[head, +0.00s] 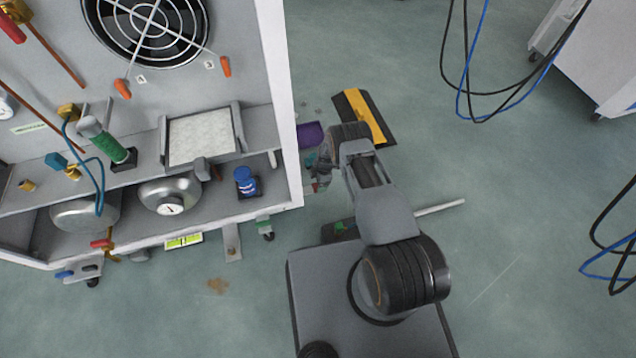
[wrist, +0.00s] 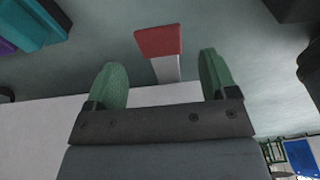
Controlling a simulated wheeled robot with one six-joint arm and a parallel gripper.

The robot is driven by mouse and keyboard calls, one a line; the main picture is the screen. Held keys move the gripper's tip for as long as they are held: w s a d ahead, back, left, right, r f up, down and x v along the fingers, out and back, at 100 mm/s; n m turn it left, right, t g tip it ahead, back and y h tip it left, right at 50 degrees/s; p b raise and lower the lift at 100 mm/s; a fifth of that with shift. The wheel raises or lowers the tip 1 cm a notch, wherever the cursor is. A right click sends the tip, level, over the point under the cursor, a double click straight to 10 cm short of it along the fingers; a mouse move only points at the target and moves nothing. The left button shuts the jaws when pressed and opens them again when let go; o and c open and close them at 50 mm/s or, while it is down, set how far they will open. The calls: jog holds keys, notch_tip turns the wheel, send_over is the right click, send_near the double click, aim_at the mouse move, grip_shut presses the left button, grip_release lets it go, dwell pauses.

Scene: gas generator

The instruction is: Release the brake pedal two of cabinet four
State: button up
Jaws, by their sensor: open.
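A red pedal (wrist: 158,42) with a pale grey stem shows in the wrist view, ahead of my gripper and between the lines of its two fingers. My gripper (wrist: 160,74) has its green fingers spread, with nothing held between them. In the head view my gripper (head: 320,178) is low beside the right side wall of the white cabinet (head: 293,110), partly hidden by my arm. A green pedal (head: 264,226) sits above a caster at the cabinet's front corner. I see no number on the cabinet or on the red pedal.
The cabinet holds a fan (head: 148,22), a green cylinder (head: 106,143), metal tanks and a blue bottle (head: 246,182). A yellow-and-black object (head: 364,116) and a purple one (head: 311,134) are near my arm. Blue and black cables (head: 466,70) hang at right. Open floor lies right.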

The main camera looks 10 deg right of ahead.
notch_tip(320, 180, up, 10)
jog(key=d+p, duration=0.1)
jog(key=p, duration=0.2)
jog(key=shift+d, duration=0.4)
jog(key=shift+w+r, duration=0.1)
notch_tip(320, 180, up, 45)
jog(key=s+m+t+p, duration=0.2)
jog(key=m+p, duration=0.6)
jog(key=p, duration=0.6)
jog(key=s+d+r+m+p, duration=0.1)
jog(key=s+r+m+p, duration=0.2)
jog(key=r, duration=0.7)
jog(key=s+d+r+m+t+h+p, duration=0.1)
jog(key=s+r+m+p, duration=0.3)
jog(key=s+r+p, duration=0.3)
jog(key=s+r+m+p, duration=0.4)
jog(key=s+r+p, duration=0.2)
jog(key=s+r, duration=0.6)
jog(key=shift+s+d+r+t+h, duration=0.3)
jog(key=shift+d+r+t+h, duration=0.1)
jog(key=shift+r, duration=1.05)
